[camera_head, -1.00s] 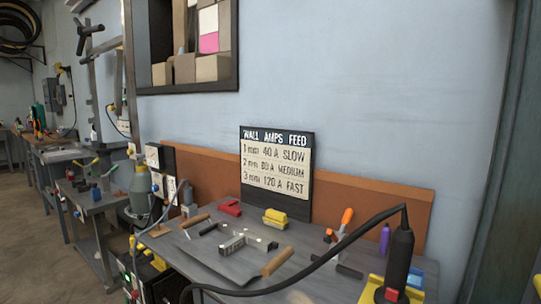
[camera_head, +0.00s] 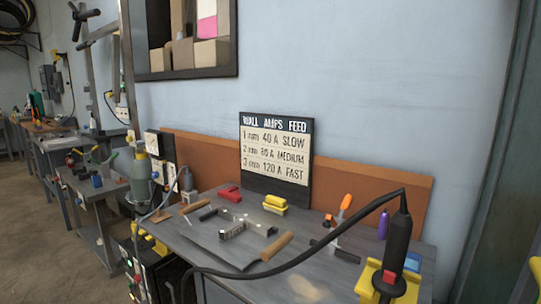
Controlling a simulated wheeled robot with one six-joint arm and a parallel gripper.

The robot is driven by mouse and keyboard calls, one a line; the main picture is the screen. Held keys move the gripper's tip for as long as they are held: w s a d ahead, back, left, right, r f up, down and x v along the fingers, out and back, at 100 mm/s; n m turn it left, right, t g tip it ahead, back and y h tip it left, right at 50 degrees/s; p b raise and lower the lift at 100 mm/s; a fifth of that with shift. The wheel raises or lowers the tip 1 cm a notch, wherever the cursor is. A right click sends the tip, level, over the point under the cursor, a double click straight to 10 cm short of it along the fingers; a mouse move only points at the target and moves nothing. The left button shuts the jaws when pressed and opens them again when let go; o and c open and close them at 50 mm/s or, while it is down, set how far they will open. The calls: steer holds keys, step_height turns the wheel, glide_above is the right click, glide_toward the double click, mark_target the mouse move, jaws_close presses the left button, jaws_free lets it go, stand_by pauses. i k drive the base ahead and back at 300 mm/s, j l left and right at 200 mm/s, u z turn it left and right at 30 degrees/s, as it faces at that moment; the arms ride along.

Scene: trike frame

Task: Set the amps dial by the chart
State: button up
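The chart (camera_head: 276,150) stands at the back of the bench, headed "WALL AMPS FEED". Its rows read 1 mm 40 A SLOW, 2 mm 80 A MEDIUM and 3 mm 120 A FAST. A dark machine with a pale front panel (camera_head: 138,268) stands at the lower left, beside the bench. Small red and green spots show on its panel. It is cut by the lower frame edge, and I cannot make out an amps dial on it. My gripper is not in view.
The grey bench (camera_head: 335,272) holds several tools and metal parts. A black torch (camera_head: 397,245) stands by a yellow holder (camera_head: 372,280) at the right. Its cable arches across the bench front. A grey-green cylinder (camera_head: 141,178) stands left. Open floor (camera_head: 60,255) lies at far left.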

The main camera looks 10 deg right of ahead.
mark_target(138, 279)
steer(key=u, duration=0.65)
steer(key=i+j, duration=0.25)
steer(key=i, duration=0.4)
steer(key=i+j+u, duration=0.1)
steer(key=i, duration=0.6)
steer(key=i+j+u, duration=0.1)
steer(key=i+j, duration=0.2)
steer(key=i, duration=0.4)
